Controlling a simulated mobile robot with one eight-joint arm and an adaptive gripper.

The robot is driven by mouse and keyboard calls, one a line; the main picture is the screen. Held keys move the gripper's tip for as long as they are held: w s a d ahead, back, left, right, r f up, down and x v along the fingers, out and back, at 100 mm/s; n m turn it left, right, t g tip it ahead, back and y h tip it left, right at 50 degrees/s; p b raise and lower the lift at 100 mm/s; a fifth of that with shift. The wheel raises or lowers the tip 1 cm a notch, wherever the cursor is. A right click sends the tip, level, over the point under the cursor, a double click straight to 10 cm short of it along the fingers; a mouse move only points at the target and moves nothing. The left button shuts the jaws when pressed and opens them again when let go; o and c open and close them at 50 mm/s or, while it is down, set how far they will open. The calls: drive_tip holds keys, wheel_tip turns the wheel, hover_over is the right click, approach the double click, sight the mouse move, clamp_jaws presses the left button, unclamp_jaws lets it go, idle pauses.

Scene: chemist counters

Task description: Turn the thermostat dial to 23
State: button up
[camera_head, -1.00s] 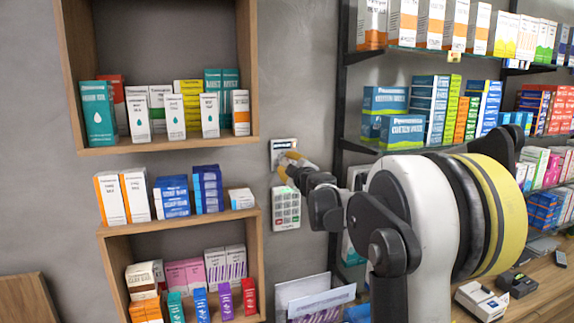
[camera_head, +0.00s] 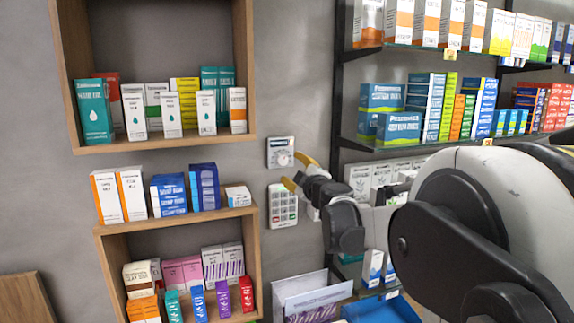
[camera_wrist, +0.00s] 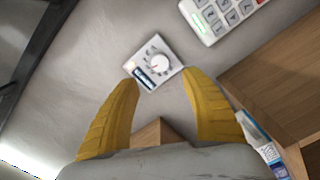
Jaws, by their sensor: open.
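The thermostat (camera_head: 280,153) is a small white square unit on the grey wall, between the wooden shelf boxes and the black-framed rack. In the wrist view the thermostat (camera_wrist: 153,62) shows a round white dial (camera_wrist: 160,63) with a red mark and a dark display strip beside it. The display number is too small to read. My gripper (camera_head: 298,171) has yellow fingers and stands just right of and below the thermostat. In the wrist view my gripper (camera_wrist: 163,88) is open and empty, with its fingers spread apart. The dial lies beyond the fingertips, clear of both.
A white keypad (camera_head: 283,205) is on the wall just below the thermostat. Wooden shelf boxes (camera_head: 250,70) with medicine cartons stand to the left. The black-framed rack (camera_head: 335,120) of cartons is at the right.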

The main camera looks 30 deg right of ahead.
drive_tip(key=v, duration=0.3)
drive_tip(key=shift+f, duration=0.1)
idle(0.4)
drive_tip(key=s+a+f+m+g+y+b, duration=0.1)
drive_tip(key=s+a+f+m+g+b, duration=0.2)
drive_tip(key=s+a+f+b, duration=0.5)
drive_tip(key=s+a+f+m+g+y+b, duration=0.1)
drive_tip(key=s+a+f+m+g+b, duration=0.2)
drive_tip(key=f, duration=1.9)
drive_tip(key=s+a+f+m+g+y+b, duration=0.2)
drive_tip(key=s+a+f+m+g+b, duration=0.1)
drive_tip(key=s+a+f+b, duration=1)
drive_tip(key=s+a+f+g, duration=0.1)
drive_tip(key=s+a+f, duration=0.2)
drive_tip(key=s+a, duration=0.1)
drive_tip(key=shift+s+a+g+b, duration=0.25)
drive_tip(key=shift+s+g+b, duration=0.05)
drive_tip(key=shift+s, duration=0.2)
